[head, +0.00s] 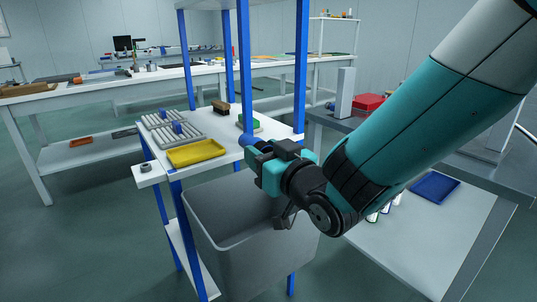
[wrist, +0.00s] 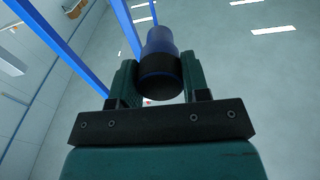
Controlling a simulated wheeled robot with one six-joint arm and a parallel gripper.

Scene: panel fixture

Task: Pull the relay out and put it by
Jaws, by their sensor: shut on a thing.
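My gripper (head: 256,150) is shut on a blue cylinder (head: 247,140) with a black lower band. The wrist view shows this cylinder (wrist: 160,66) between the two teal fingers; I cannot tell whether it is the relay. In the head view the gripper is in front of the white table's right part, above the grey bin. Which of these is a relay is too small to tell.
A yellow tray (head: 196,153) lies at the table's front. A brown block (head: 220,107) and a green item (head: 248,122) stand farther back. Blue posts (head: 243,65) rise from the table. The open grey bin (head: 222,232) stands below. A blue tray (head: 435,187) lies at right.

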